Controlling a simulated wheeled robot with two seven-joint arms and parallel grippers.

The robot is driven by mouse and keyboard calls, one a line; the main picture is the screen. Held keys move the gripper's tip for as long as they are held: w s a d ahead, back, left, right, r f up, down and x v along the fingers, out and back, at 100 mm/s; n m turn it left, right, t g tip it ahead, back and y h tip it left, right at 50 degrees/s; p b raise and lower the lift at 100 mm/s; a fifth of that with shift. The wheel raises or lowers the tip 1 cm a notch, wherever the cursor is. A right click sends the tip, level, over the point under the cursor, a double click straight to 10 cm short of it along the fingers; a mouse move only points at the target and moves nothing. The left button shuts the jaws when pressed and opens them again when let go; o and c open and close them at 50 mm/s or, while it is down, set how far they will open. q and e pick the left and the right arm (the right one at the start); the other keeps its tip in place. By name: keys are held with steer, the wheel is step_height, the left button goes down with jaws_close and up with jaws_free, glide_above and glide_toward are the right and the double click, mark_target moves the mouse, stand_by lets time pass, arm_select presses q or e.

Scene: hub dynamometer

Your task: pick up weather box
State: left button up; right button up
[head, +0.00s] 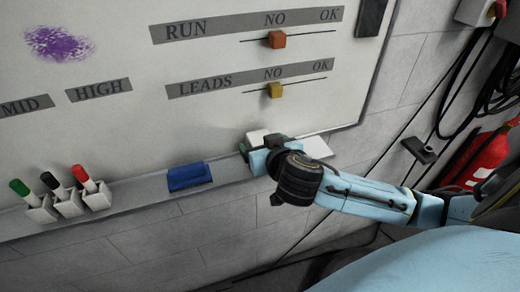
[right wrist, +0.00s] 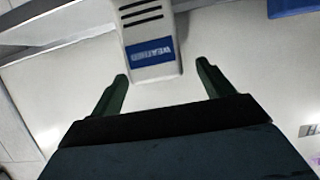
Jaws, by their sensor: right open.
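The weather box is a white box (right wrist: 152,35) with dark slots and a blue label reading WEATHER, seen at the top middle of the right wrist view. In the head view a white part of it (head: 257,136) shows at the whiteboard ledge, partly hidden by my right gripper (head: 262,147). My right gripper is open. In the right wrist view its two fingers (right wrist: 163,75) stand apart on either side of the box's near end, with gaps visible on both sides. My left gripper is not in view.
A blue block (head: 190,176) lies on the ledge (head: 140,192) left of my gripper. Several markers stand in white holders (head: 68,204) farther left. A flat white piece (head: 316,147) lies right of the gripper. A red extinguisher (head: 483,158) and cables are at the right.

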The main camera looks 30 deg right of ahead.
mark_target(258, 138)
steer(key=p+x, duration=0.1)
steer(key=x, duration=0.4)
steer(key=shift+d, duration=0.15)
steer(key=c, duration=1.3)
steer(key=shift+o, duration=0.2)
